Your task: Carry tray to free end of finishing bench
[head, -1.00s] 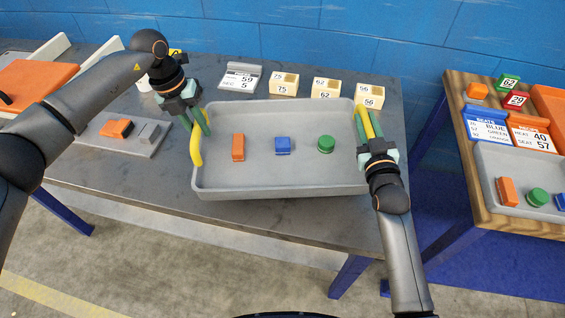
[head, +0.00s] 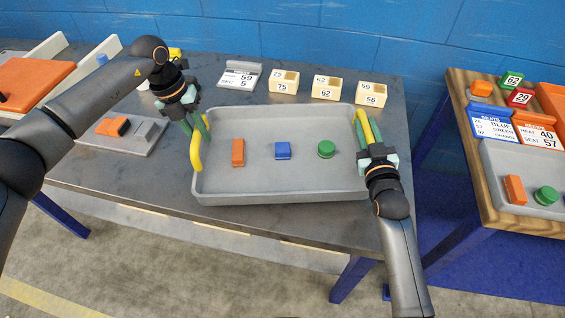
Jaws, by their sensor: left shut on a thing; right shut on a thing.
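The grey tray (head: 280,186) is in the middle of the head view, over the dark grey bench. It holds an orange block (head: 237,152), a blue block (head: 283,150) and a green round piece (head: 326,149). My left gripper (head: 200,140) is shut on the yellow handle (head: 196,152) at the tray's left end. My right gripper (head: 365,135) is shut on the yellow handle (head: 368,125) at its right end. The tray looks level; I cannot tell whether it touches the bench. A wooden-topped bench (head: 480,180) stands at the right; I cannot tell which bench is the finishing bench.
Behind the tray stand a grey sign (head: 240,75) and cream blocks with numbers (head: 326,88). A grey plate (head: 125,140) with small pieces lies at the left. The wooden bench carries another grey tray (head: 525,175), cards and coloured blocks. A gap separates the benches.

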